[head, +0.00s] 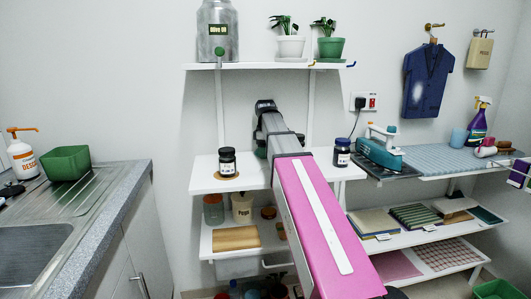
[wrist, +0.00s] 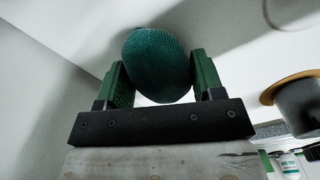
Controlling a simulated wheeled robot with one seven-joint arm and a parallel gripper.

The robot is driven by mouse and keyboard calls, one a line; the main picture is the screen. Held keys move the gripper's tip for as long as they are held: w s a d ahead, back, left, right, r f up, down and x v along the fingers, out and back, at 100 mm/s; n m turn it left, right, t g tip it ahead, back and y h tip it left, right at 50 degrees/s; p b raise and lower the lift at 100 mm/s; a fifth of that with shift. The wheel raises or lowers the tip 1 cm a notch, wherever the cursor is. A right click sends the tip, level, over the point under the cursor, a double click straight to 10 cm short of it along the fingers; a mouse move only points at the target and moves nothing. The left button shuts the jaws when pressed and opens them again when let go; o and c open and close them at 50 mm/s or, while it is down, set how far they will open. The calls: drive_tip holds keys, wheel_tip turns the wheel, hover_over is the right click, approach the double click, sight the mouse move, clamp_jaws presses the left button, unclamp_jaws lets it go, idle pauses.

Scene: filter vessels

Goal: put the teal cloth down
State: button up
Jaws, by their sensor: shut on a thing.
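The teal cloth (wrist: 158,75) shows in the wrist view as a rounded, textured dark-teal bundle. My gripper (wrist: 158,62) is shut on it, with one green finger on each side. In the head view my pink and grey arm reaches toward the white middle shelf (head: 205,181) and covers most of my gripper. A bit of dark green shows beside the arm's far end, but I cannot tell whether it is cloth or finger. I cannot tell whether the cloth touches a surface.
A dark jar (head: 227,162) stands on a round coaster left of my arm. Another dark jar (head: 342,153) stands to the right, near a teal iron (head: 380,147) on the ironing surface (head: 440,161). An upper shelf (head: 258,66) holds a metal can (head: 218,32) and potted plants.

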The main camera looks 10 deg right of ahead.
drive_tip(key=shift+f, duration=0.45)
drive_tip(key=o, duration=1)
drive_tip(key=shift+o, duration=0.2)
drive_tip(key=r, duration=1)
drive_tip(key=shift+d, duration=0.2)
drive_tip(key=shift+r, duration=0.5)
drive_tip(key=shift+s, duration=0.1)
